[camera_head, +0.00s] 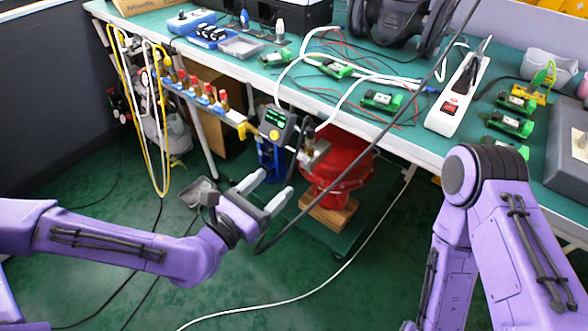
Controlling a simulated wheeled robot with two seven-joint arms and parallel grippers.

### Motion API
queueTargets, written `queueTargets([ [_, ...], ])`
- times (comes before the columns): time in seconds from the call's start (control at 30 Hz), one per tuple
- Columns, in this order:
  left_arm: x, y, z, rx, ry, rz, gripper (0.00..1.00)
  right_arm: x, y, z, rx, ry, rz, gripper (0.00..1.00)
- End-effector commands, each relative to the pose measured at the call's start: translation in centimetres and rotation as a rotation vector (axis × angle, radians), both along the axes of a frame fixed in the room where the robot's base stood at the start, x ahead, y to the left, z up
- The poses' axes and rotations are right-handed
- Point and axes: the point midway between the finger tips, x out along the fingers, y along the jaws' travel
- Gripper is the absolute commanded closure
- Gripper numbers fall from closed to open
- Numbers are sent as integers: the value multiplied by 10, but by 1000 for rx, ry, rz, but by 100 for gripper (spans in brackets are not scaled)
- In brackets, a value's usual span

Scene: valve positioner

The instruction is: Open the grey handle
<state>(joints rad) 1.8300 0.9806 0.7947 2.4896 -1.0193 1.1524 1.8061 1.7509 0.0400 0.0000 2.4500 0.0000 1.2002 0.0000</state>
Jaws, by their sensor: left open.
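The valve positioner (278,122), a dark box with a small lit green display, is mounted at the table's front edge. A small grey metal part (314,154) sits just right of it, in front of a red bucket; I cannot tell for sure whether this is the grey handle or how it is turned. My left gripper (264,192) is open, with two pale fingers spread and nothing between them. It is in front of and below the positioner, apart from it in the picture. My right arm (480,190) shows at the right, but its gripper is out of view.
A row of valves with red caps (205,92) runs along the table edge, left of the positioner. Yellow and white hoses (160,130) hang at the left. A black cable (335,165) crosses near my left gripper.

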Motion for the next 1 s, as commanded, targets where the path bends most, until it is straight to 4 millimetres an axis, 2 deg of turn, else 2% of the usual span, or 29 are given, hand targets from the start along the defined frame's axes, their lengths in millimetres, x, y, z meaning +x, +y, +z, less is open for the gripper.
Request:
queueTargets([
  [0.03,5,-4,-11,-1,-6,-1,32,0,0,-23,1,1,0,32],
  [0.33,32,-24,-12,2,-6,1,32,0,0,-90,0,1,0,32],
  [0.4,45,-34,-3,5,-1,-1,32,-1,0,-80,0,2,0,32],
  [0.6,69,-50,-2,4,1,2,32,0,0,-80,1,1,0,32],
  [0.93,74,-54,-2,2,2,3,32,0,0,-80,1,1,0,32],
  [0.97,74,-54,-2,2,2,3,38,0,0,-80,1,1,0,32],
  [1.0,74,-54,-2,3,2,3,51,0,0,-80,1,1,0,32],
])
